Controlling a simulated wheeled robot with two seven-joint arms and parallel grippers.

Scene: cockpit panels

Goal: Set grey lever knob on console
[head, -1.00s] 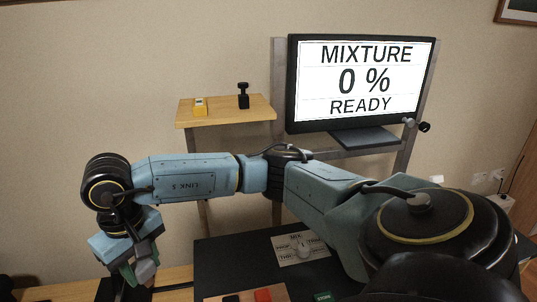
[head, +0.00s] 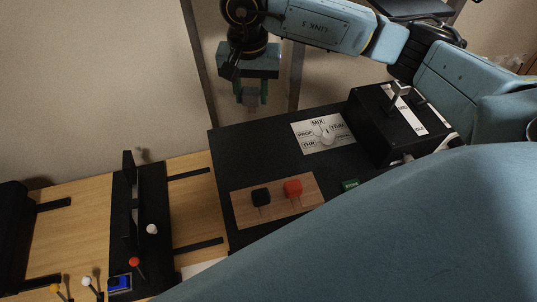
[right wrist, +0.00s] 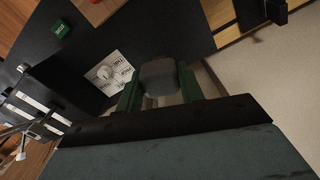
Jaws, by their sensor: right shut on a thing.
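My right gripper (head: 252,100) hangs pointing down just beyond the far left edge of the black console (head: 225,155) in the head view. It is shut on the grey knob (right wrist: 158,76), a dark grey rounded block between the green fingers in the right wrist view. The knob is apart from the console. A black box (head: 378,135) with a white slot label and a metal lever (head: 397,92) stands at the console's right; its metal levers also show at left in the right wrist view (right wrist: 36,128). My left gripper is out of view.
A white selector plate (head: 312,143) with a round dial lies on the console. A wooden plate (head: 280,208) carries a black and a red knob. A green block (head: 349,185) is near my arm. A black lever stand (head: 152,205) is on the wooden table (head: 195,195) at left.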

